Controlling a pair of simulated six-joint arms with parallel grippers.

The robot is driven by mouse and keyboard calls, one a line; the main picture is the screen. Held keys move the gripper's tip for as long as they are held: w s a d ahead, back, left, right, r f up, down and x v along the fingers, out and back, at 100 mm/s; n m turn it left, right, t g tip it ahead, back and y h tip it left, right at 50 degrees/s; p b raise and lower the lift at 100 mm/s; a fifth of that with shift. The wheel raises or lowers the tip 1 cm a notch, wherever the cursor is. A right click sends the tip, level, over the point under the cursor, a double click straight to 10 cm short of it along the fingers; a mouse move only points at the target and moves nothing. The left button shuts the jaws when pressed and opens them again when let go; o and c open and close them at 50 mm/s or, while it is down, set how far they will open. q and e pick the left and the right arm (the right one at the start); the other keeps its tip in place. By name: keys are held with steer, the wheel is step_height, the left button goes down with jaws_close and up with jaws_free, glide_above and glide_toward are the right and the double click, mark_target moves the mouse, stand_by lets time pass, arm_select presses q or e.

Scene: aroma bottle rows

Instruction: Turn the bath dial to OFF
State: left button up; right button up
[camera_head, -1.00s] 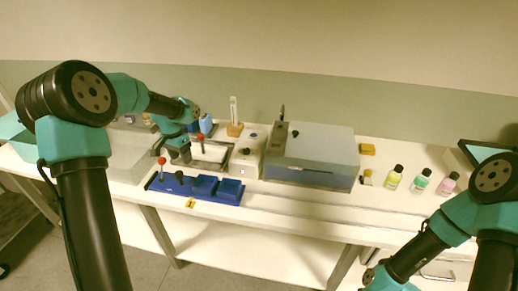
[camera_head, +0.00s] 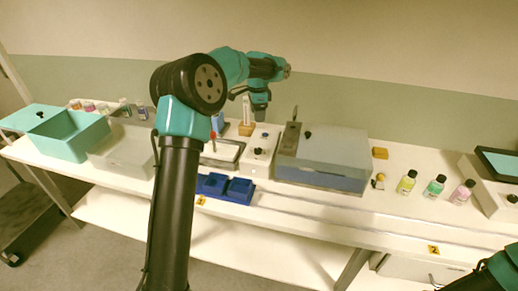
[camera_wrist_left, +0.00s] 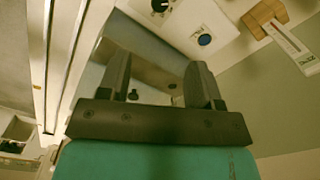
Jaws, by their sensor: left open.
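A white control box (camera_head: 255,165) stands left of a grey lidded bath (camera_head: 322,160). A black dial (camera_head: 258,151) is on the box, with a blue button behind it. The dial also shows at the top edge of the left wrist view (camera_wrist_left: 160,5), near the blue button (camera_wrist_left: 205,39). I cannot read the dial's setting. My left gripper (camera_head: 260,112) hangs above the back of the control box, apart from the dial. In the left wrist view its fingers (camera_wrist_left: 160,85) are spread and empty, with the grey bath beyond them. My right gripper is out of view.
A wooden block with a thermometer (camera_head: 246,125) stands behind the control box. Blue trays (camera_head: 225,188) lie in front. Several bottles (camera_head: 407,182) stand at the right. My left arm hides part of the bench.

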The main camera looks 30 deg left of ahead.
mark_target(258, 149)
arm_select(q)
step_height(258, 149, down, 17)
steer(key=shift+f, duration=0.1)
stand_by(0.6)
steer(key=c, duration=0.9)
